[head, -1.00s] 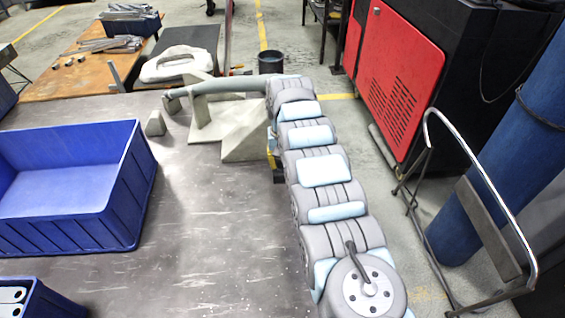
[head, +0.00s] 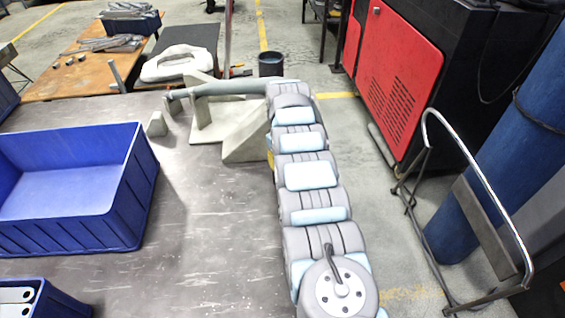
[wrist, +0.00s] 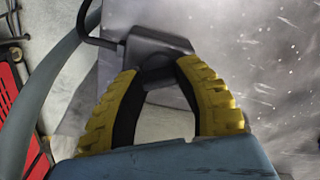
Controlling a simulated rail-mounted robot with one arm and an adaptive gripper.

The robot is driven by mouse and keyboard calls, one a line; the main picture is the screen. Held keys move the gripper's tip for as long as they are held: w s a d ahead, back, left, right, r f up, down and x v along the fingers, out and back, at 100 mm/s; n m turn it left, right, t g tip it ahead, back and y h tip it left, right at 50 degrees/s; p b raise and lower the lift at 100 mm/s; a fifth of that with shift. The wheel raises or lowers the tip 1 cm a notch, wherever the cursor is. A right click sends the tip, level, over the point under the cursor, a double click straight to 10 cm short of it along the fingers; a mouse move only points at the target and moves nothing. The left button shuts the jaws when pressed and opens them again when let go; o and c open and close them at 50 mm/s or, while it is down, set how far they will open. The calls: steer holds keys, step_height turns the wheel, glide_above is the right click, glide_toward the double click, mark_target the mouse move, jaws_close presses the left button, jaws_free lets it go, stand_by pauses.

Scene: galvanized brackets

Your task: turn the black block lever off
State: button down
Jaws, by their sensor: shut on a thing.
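The black block lever (wrist: 158,45) shows in the wrist view as a dark block with a thin bent dark rod at its left. My gripper (wrist: 157,70) has two yellow, ribbed fingers with black inner pads. Their tips meet the near side of the block, and the fingers are shut on its near part. The fingertips hide part of the lever. In the head view my arm covers the lever and nearly all of the gripper; only a small yellow patch shows at the arm's left edge, beside a pale grey angular fixture (head: 246,146).
A large blue bin (head: 128,205) stands on the dark, scratched table (head: 205,240) at the left. A smaller blue bin (head: 62,305) is at the lower left. A red and black cabinet (head: 398,85) and a metal-tube frame (head: 470,155) stand at the right. The table's middle is clear.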

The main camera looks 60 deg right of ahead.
steer(key=n, duration=1.1)
steer(key=shift+n, duration=0.5)
steer(key=c, duration=0.7)
jaws_free()
step_height(320, 180, up, 12)
steer(key=shift+f, duration=0.1)
stand_by(0.8)
